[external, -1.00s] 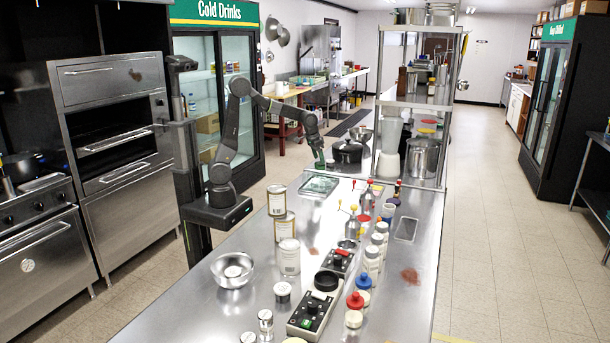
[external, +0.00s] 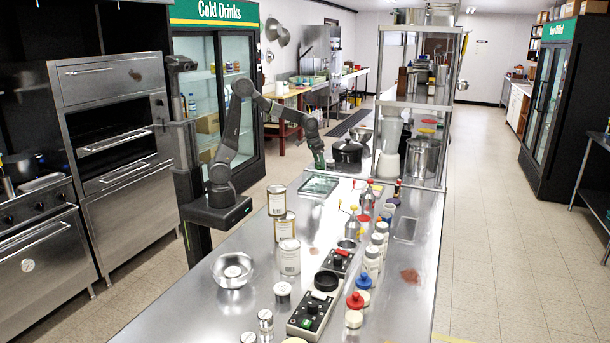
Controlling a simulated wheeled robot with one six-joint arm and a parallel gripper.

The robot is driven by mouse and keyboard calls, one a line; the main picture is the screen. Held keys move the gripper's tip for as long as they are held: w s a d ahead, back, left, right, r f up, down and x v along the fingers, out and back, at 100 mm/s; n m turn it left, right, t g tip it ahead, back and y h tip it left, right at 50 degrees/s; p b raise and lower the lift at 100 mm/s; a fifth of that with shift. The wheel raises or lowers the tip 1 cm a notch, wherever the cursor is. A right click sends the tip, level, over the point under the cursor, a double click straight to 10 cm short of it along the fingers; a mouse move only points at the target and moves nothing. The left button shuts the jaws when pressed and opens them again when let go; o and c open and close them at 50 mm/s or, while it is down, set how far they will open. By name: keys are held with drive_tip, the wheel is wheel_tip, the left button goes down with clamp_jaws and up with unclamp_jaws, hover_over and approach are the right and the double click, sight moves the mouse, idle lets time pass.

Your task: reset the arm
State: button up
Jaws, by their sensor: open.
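My arm reaches from its column on the left, bends up and then down over the far part of the steel counter (external: 235,322). My gripper (external: 320,166) is small in the external view, open, and points down at the far left of the counter. It is just above or beside a shallow glass-like tray (external: 318,186). I see nothing held in it. The fingertips are too small to tell how far they are from the tray.
Cans (external: 277,200), a steel bowl (external: 232,270), a control box (external: 312,314) and several capped jars and bottles (external: 355,302) crowd the near counter. A black pot (external: 347,155), a blender (external: 390,150) and a steel pot (external: 422,157) stand beyond the gripper, by a shelf rack (external: 421,27).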

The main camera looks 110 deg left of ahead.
drive_tip(key=shift+w+a+f, duration=0.15)
drive_tip(key=shift+f, duration=0.1)
wheel_tip(320, 180, up, 15)
drive_tip(key=w+d+m+h+p, duration=0.1)
drive_tip(key=w+d+m, duration=0.1)
drive_tip(key=w+d, duration=0.65)
drive_tip(key=w+d+m+p, duration=0.1)
drive_tip(key=w+d+m, duration=0.2)
drive_tip(key=w+d, duration=0.55)
drive_tip(key=w+d+m, duration=0.1)
drive_tip(key=d, duration=1.2)
drive_tip(key=w+d+m+t+h+p, duration=0.1)
drive_tip(key=d+m, duration=0.1)
drive_tip(key=d, duration=1.1)
drive_tip(key=shift+w+d+f+m, duration=0.15)
drive_tip(key=shift+w+m, duration=0.15)
drive_tip(key=shift+w, duration=0.05)
